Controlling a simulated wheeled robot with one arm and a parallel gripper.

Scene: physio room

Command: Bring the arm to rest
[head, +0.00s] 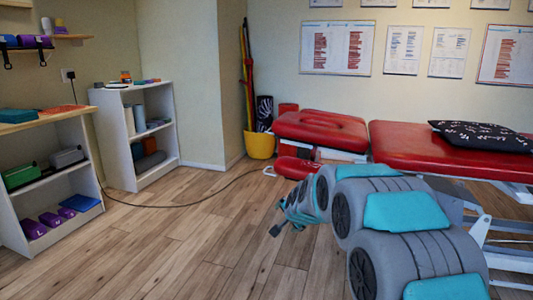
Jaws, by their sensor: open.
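My arm, grey with teal covers, reaches in from the lower right of the head view. Part of the table's frame is hidden behind my arm.
Two white shelf units (105,185) with boxes and rolls stand on the left. A yellow bucket (260,146) stands by the corner. A dark cable (190,205) lies across the floor. A black patterned pillow (480,135) lies on the table. The left middle floor is otherwise clear.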

